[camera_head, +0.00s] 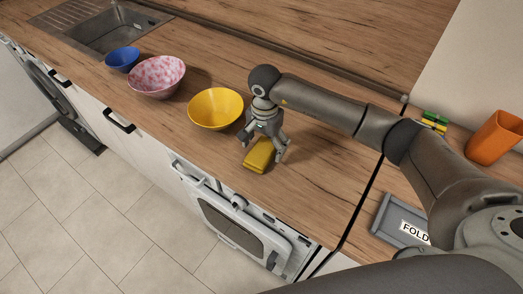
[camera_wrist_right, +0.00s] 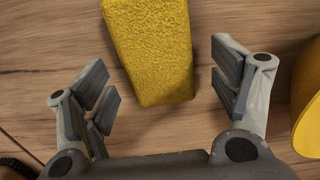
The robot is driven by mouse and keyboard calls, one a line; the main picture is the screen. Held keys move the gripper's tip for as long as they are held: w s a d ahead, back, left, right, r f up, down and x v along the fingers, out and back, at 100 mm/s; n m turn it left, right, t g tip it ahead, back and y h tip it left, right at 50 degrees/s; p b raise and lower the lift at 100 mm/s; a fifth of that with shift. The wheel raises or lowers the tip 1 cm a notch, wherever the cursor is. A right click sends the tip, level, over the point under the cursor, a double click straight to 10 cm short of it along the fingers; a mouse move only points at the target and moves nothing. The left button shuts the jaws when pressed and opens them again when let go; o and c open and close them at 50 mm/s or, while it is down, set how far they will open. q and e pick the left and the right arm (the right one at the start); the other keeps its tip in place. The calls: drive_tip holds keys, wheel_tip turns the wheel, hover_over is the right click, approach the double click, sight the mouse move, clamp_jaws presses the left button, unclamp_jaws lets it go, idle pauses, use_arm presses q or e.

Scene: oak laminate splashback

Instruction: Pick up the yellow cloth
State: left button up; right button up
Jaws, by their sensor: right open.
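The yellow cloth (camera_head: 259,156) is a folded, thick block lying on the wooden counter (camera_head: 205,150), just right of and in front of the yellow bowl. It also shows in the right wrist view (camera_wrist_right: 153,50), with a rough, textured surface. My right gripper (camera_head: 264,152) is open above the cloth. In the right wrist view its fingers (camera_wrist_right: 165,100) are spread apart, with the near end of the cloth reaching between them and touching neither. My left gripper is not in view.
The yellow bowl (camera_head: 216,108) stands close beside my right gripper. A pink bowl (camera_head: 156,76) and a blue bowl (camera_head: 122,59) stand further left, near the sink (camera_head: 105,28). An orange cup (camera_head: 494,137) and a grey labelled tray (camera_head: 388,222) are at right.

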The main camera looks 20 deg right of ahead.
sight(263, 147)
drive_tip(key=c, duration=1.1)
drive_tip(key=shift+r+b, duration=0.45)
drive_tip(key=shift+b, duration=0.1)
drive_tip(key=shift+a+r+b, duration=0.2)
drive_tip(key=shift+r+b, duration=0.65)
drive_tip(key=shift+r, duration=0.3)
drive_tip(key=s+a+r+b, duration=0.4)
drive_tip(key=s+a+r, duration=0.4)
drive_tip(key=a, duration=0.3)
drive_tip(key=shift+s+r, duration=0.2)
drive_tip(key=shift+r, duration=0.7)
